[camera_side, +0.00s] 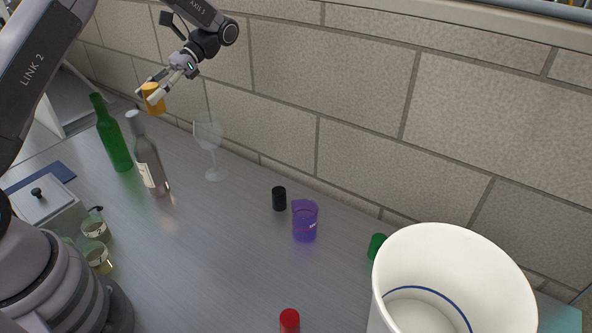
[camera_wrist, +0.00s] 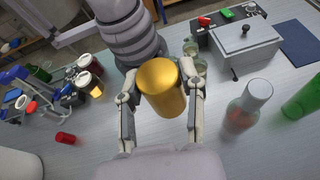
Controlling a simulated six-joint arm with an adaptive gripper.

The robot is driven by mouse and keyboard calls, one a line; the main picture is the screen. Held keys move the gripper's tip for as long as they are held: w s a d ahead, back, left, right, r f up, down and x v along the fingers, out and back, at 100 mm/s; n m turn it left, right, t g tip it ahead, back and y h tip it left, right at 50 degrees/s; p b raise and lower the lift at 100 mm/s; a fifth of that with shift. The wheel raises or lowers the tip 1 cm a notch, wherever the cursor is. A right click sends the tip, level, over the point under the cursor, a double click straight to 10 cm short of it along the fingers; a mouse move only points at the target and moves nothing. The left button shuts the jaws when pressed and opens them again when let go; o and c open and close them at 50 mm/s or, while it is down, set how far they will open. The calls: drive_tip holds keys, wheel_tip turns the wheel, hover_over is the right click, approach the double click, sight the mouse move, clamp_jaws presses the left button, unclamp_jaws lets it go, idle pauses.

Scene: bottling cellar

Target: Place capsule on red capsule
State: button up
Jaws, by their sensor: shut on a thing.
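My gripper (camera_side: 150,92) is at the upper left of the side view, shut on a gold-yellow capsule (camera_side: 155,103). The capsule is held well above the table, near the tops of the bottles in that picture. In the wrist view the gold capsule (camera_wrist: 162,88) sits between both fingers of my gripper (camera_wrist: 160,80). The red capsule (camera_side: 289,321) stands at the bottom edge of the side view, partly cut off. It also shows in the wrist view (camera_wrist: 65,138) at lower left, clear of my gripper.
A green bottle (camera_side: 114,138), a clear bottle (camera_side: 148,160) and a wine glass (camera_side: 208,135) stand at left. A black capsule (camera_side: 279,199), purple beaker (camera_side: 305,222), green capsule (camera_side: 376,247) and large white bucket (camera_side: 455,245) stand further right. A lidded metal box (camera_side: 40,205) is at far left.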

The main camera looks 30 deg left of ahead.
drive_tip(key=s+d+r+n+t+h, duration=0.1)
drive_tip(key=s+d+r+n+h, duration=0.25)
drive_tip(key=s+d, duration=0.4)
drive_tip(key=s+d+r+n+t+h, duration=0.25)
drive_tip(key=s+d+h, duration=0.2)
drive_tip(key=d, duration=0.65)
drive_tip(key=s+d+r+n+h, duration=0.2)
drive_tip(key=s+d+n+h, duration=0.15)
drive_tip(key=s+d, duration=0.45)
hover_over(290, 317)
drive_tip(key=shift+n+t+y, duration=0.25)
drive_tip(key=shift+n+y, duration=0.1)
drive_tip(key=f, duration=2.6)
drive_tip(key=shift+s+a, duration=0.4)
drive_tip(key=shift+w+d+f, duration=0.3)
drive_tip(key=shift+d+f, duration=0.05)
drive_tip(key=shift+f, duration=1.8)
drive_tip(key=shift+f, duration=0.1)
